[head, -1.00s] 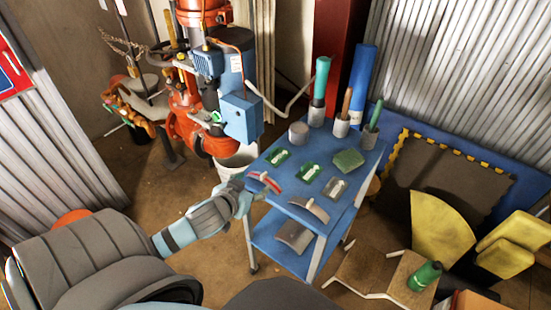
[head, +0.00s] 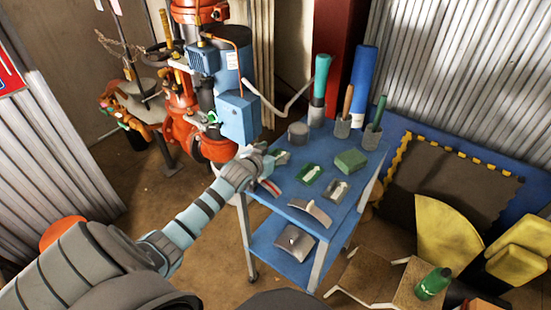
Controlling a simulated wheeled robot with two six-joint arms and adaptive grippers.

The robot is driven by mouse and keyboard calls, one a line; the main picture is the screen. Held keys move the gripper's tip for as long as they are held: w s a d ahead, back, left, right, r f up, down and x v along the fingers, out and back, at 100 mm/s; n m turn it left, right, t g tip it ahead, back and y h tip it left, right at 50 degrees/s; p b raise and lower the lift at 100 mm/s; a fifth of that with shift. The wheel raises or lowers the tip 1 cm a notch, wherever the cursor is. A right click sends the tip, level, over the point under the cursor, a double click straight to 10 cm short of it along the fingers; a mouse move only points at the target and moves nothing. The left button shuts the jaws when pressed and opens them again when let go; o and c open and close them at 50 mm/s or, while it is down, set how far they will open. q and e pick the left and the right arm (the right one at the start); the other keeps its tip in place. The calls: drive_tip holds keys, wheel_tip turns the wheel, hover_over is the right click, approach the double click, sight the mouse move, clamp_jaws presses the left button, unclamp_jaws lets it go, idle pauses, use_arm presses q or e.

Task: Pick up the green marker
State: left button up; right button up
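A thin green stick (head: 380,112) stands tilted in a grey cup at the right of the blue cart; I cannot tell whether it is the green marker. Small flat green pieces with pale tops also lie on the cart, one in the middle (head: 308,173). My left gripper (head: 276,157) is over the cart's left side, at another flat green piece that it largely covers. Whether its fingers are open or touch that piece is too small to tell. My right gripper is out of view.
The blue cart (head: 290,205) also holds a red piece (head: 269,187), a green block (head: 350,160), a grey cylinder (head: 298,132) and a teal roll (head: 321,75). Orange pipework with a blue box (head: 238,117) stands just behind left. A wooden stool with a green bottle (head: 433,283) is at front right.

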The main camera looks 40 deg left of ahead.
use_arm(q)
clamp_jaws()
idle(0.3)
wheel_tip(320, 180, up, 20)
drive_tip(key=p, duration=0.5)
